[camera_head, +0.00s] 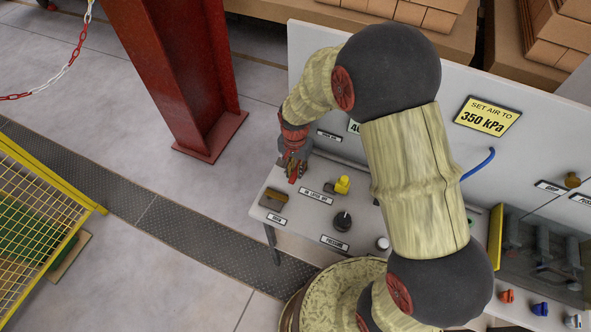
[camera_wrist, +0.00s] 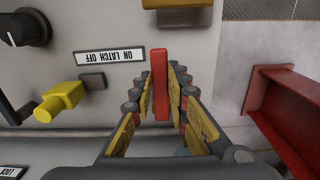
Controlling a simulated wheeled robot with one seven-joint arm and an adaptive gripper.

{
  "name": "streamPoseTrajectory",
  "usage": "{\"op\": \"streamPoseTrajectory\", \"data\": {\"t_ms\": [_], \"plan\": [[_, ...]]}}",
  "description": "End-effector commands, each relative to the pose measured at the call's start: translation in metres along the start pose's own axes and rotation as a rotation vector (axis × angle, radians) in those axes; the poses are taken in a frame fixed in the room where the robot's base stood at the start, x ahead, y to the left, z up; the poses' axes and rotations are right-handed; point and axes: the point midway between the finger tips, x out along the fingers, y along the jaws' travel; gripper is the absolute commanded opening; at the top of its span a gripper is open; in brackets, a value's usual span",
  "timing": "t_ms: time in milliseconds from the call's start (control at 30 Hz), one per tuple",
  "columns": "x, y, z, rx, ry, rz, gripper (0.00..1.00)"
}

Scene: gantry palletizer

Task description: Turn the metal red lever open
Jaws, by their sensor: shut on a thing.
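The red lever (camera_wrist: 159,86) stands between the fingers of my gripper (camera_wrist: 160,95) in the wrist view. The yellow finger pads lie close on both sides of it, and the gripper is shut on it. In the head view my gripper (camera_head: 293,168) is at the left end of the grey panel, with a bit of red showing at its fingers. The lever's base is hidden. A label reading "ON LATCH OFF" (camera_wrist: 110,57) is beside the lever in the wrist view.
A yellow knob (camera_head: 342,185) and a black knob (camera_head: 343,221) stand on the panel (camera_head: 275,183) near my gripper. A red steel column (camera_head: 185,75) rises to the left. A yellow mesh fence (camera_head: 35,220) is at far left. The floor between is clear.

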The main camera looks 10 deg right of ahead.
Motion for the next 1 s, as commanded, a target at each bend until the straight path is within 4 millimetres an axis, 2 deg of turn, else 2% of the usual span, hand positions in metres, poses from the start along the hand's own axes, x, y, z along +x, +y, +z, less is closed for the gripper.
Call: {"op": "streamPoseTrajectory", "data": {"t_ms": [67,100,400,767,867,1000], "plan": [[-0.001,-0.001,-0.001,0.003,0.001,-0.003,0.00],[-0.001,-0.001,-0.001,0.003,0.001,-0.003,0.17],[0.000,-0.001,0.000,0.001,0.001,-0.002,0.34],[-0.003,-0.001,-0.001,0.000,0.001,-0.002,0.35],[-0.013,-0.001,-0.001,0.000,0.003,-0.004,0.35],[-0.037,-0.001,-0.001,0.000,0.004,-0.004,0.35]]}}
